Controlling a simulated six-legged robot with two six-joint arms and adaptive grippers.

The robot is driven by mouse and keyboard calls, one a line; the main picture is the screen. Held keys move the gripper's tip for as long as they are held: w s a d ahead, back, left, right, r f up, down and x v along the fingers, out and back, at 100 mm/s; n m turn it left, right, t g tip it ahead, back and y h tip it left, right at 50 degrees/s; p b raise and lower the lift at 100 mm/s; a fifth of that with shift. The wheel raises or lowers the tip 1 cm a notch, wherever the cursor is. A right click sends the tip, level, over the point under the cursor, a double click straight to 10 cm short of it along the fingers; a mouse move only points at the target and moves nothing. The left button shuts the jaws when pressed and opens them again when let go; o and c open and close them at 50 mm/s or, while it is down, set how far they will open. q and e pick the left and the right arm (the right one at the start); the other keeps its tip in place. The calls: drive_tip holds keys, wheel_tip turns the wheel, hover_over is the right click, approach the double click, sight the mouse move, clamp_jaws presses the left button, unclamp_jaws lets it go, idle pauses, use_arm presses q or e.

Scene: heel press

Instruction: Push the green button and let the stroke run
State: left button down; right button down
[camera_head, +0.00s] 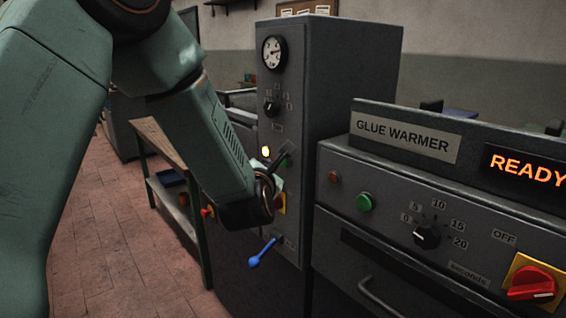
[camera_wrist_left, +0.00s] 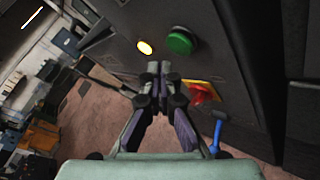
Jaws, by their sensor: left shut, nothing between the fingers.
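The tall grey press cabinet (camera_head: 336,100) carries a green button (camera_wrist_left: 180,41), seen clearly in the left wrist view. In the head view only a bit of green shows behind my left gripper (camera_head: 278,160). My left gripper (camera_wrist_left: 159,68) is shut and empty, with its fingertips together. In the wrist view the tips appear just below and left of the green button; I cannot tell whether they touch the panel. A lit yellow lamp (camera_wrist_left: 145,47) sits left of the button. My right gripper is not in view.
A red knob (camera_wrist_left: 200,92) on a yellow plate and a blue lever (camera_wrist_left: 216,130) sit close to my gripper. The glue warmer (camera_head: 345,165) stands at right, with another green button (camera_head: 364,202) and a lit READY display (camera_head: 526,168). A bench (camera_head: 160,140) stands behind my arm.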

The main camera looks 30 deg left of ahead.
use_arm(q)
drive_tip(key=shift+s+a, duration=0.25)
drive_tip(key=shift+s, duration=0.35)
drive_tip(key=shift+s+a, duration=0.25)
drive_tip(key=shift+s, duration=0.4)
drive_tip(key=shift+s+a, duration=0.25)
drive_tip(key=shift+s, duration=0.35)
drive_tip(key=s+d+f+m+g+h, duration=0.2)
drive_tip(key=s+d+f+m, duration=0.15)
drive_tip(key=f+m, duration=0.4)
drive_tip(key=s+d+f+m+g+h, duration=0.2)
drive_tip(key=s+d+f+m, duration=0.15)
drive_tip(key=f+m, duration=0.45)
drive_tip(key=s+d+f+m+g+h, duration=0.2)
drive_tip(key=s+d+f+m, duration=0.15)
drive_tip(key=f+m, duration=0.5)
drive_tip(key=s+d+f+m+g, duration=0.1)
drive_tip(key=s+f+m+g, duration=0.3)
drive_tip(key=s, duration=0.9)
drive_tip(key=s+d+f+m+g, duration=0.1)
drive_tip(key=s+f+m+g, duration=0.3)
drive_tip(key=s+f, duration=0.7)
drive_tip(key=s+g, duration=0.1)
drive_tip(key=s, duration=0.2)
drive_tip(key=shift+s+d+m, duration=0.3)
drive_tip(key=shift+d+m, duration=0.1)
